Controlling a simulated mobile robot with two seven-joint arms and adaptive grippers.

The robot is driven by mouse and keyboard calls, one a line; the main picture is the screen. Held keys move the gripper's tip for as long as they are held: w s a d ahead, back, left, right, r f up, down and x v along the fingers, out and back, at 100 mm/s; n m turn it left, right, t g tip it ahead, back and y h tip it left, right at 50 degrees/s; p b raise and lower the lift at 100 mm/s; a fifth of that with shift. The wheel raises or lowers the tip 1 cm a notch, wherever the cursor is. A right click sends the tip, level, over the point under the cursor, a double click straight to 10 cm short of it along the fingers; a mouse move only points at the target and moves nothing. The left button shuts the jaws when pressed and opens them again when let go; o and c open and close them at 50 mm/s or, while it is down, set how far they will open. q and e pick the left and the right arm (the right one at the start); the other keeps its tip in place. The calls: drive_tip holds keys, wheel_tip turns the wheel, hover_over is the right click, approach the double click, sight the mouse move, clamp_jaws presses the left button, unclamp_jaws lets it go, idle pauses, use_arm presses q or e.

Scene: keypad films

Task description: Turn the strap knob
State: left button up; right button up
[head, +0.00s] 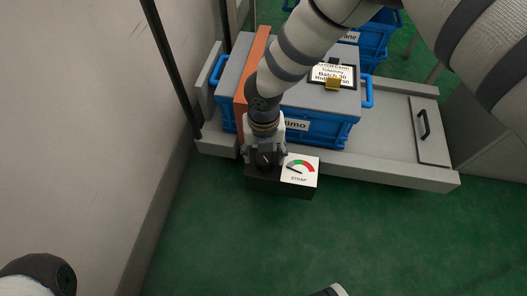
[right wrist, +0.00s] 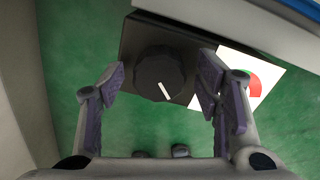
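The strap knob (right wrist: 158,74) is a round black ribbed knob with a white pointer line, on a dark box (head: 278,186) at the cart's front edge. A white gauge panel labelled STRAP (head: 300,180) sits right of it, with a green and red arc; its needle points left, outside the coloured arc. In the right wrist view the gauge (right wrist: 262,80) is partly hidden by a finger. My right gripper (right wrist: 161,78) is open, with one finger on each side of the knob and gaps visible on both sides. My left gripper does not show.
A low grey cart (head: 390,165) carries a blue crate (head: 325,130) with a grey lid and an orange strap (head: 257,62). A labelled card (head: 333,74) lies on the lid. A wall (head: 90,110) stands at left. Green floor (head: 390,235) in front is mostly clear.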

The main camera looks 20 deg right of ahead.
sight(264, 155)
drive_tip(key=shift+r, duration=0.15)
wheel_tip(264, 155, up, 12)
idle(0.4)
